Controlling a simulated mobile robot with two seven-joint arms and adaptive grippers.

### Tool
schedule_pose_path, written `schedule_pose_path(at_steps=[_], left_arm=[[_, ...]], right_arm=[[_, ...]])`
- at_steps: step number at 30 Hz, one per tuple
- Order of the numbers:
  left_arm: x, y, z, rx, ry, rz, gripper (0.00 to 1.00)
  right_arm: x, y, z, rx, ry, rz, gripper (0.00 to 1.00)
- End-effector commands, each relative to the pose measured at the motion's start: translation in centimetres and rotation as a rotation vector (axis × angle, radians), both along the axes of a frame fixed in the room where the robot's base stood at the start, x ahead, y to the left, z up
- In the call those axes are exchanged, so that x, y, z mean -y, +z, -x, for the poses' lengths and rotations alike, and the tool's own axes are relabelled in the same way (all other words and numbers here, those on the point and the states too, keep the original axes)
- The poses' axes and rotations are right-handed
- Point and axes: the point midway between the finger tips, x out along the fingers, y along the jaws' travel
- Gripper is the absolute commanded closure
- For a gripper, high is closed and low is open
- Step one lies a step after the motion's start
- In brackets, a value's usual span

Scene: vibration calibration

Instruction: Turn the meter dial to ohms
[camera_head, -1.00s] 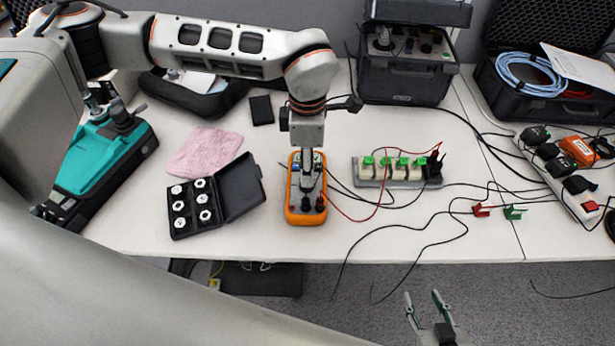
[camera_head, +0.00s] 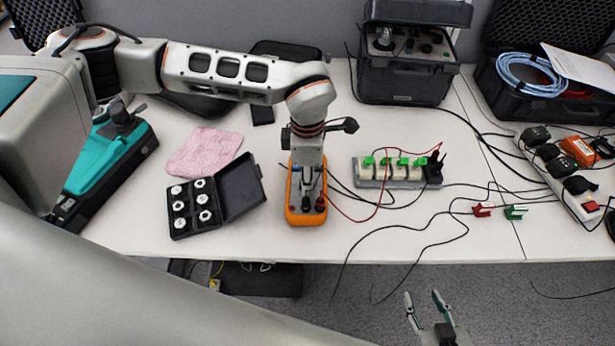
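The orange meter (camera_head: 291,212) lies on the white table near its front edge, with a red and a black lead plugged into its lower end. My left gripper (camera_head: 306,203) points down over the middle of the meter and hides its dial and most of its face. Its fingers look close together at the meter's face; I cannot tell whether they grip the dial. My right gripper (camera_head: 428,299) is in front of the table above the floor, with its two fingers apart and nothing between them.
An open black case of white weights (camera_head: 198,226) lies left of the meter, near a pink cloth (camera_head: 205,152). A terminal strip (camera_head: 394,183) with green clips stands to the right. Loose cables, a red clip (camera_head: 483,210) and a green clip (camera_head: 515,212) lie further right.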

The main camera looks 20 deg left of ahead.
Motion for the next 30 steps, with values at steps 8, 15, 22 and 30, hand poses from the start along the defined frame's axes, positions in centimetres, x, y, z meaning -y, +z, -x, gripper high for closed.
schedule_pose_path(at_steps=[8,15,22,30], left_arm=[[0.0,0.1,0.0,0.001,-0.045,0.0,0.97],[0.0,0.2,0.0,0.001,-0.189,-0.001,0.97],[0.1,0.2,0.0,0.002,-0.376,0.0,0.97],[0.0,0.2,0.1,0.001,-0.561,0.0,0.97]], right_arm=[[0.0,0.1,0.0,0.0,0.0,0.0,0.6],[0.0,0.7,-0.1,0.004,0.0,0.0,0.6],[0.0,1.4,-0.4,0.012,0.0,-0.002,0.6],[0.0,1.8,-0.5,0.015,0.0,-0.002,0.6]])
